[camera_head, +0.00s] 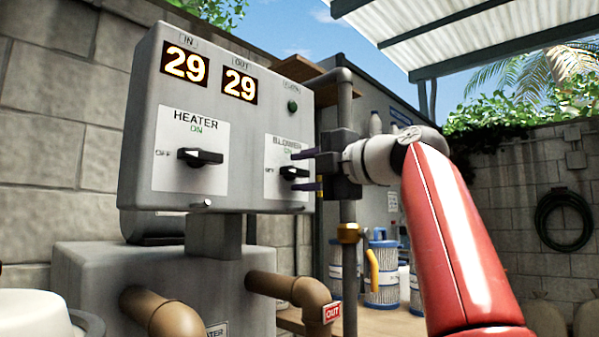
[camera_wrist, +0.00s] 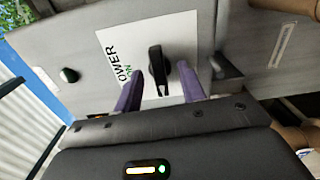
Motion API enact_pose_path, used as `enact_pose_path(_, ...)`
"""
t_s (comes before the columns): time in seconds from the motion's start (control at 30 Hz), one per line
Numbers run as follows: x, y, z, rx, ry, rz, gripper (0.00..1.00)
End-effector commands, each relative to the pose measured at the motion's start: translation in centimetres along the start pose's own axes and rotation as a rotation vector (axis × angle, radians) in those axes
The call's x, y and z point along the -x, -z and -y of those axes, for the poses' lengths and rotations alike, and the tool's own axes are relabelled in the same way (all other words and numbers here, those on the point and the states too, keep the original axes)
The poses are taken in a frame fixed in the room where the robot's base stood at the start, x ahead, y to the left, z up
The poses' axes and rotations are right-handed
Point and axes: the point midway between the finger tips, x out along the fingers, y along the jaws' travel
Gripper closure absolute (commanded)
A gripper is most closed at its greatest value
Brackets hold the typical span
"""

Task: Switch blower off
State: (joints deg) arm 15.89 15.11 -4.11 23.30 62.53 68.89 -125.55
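The grey control box (camera_head: 235,120) carries a white BLOWER panel (camera_head: 284,143) on its right. The panel's black knob (camera_head: 292,173) lies roughly level, with ON printed above and OFF at its left. Which end is its pointer, I cannot tell. In the wrist view the knob (camera_wrist: 158,68) sits between and ahead of my two purple fingers. My gripper (camera_head: 300,170) is open, one finger above the knob and one below. In the wrist view my gripper (camera_wrist: 161,87) shows a gap on both sides of the knob; no contact shows.
A HEATER panel (camera_head: 195,125) with a similar black knob (camera_head: 200,157) is left on the same box. Two displays above read 29. A green light (camera_head: 292,106) sits above the BLOWER panel. A vertical pipe (camera_head: 348,255) stands close behind my gripper; brown pipes (camera_head: 290,288) run below.

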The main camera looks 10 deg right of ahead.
Motion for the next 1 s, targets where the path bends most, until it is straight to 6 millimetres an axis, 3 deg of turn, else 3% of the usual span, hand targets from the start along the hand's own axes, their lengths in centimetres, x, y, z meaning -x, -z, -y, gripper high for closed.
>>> enact_pose_path(0.53, 6.4, -0.1, 0.1, 0.0, -0.001, 0.005, 0.6)
enact_pose_path(1.0, 7.0, 0.0, 0.0, -0.001, 0.0, 0.0, 0.6)
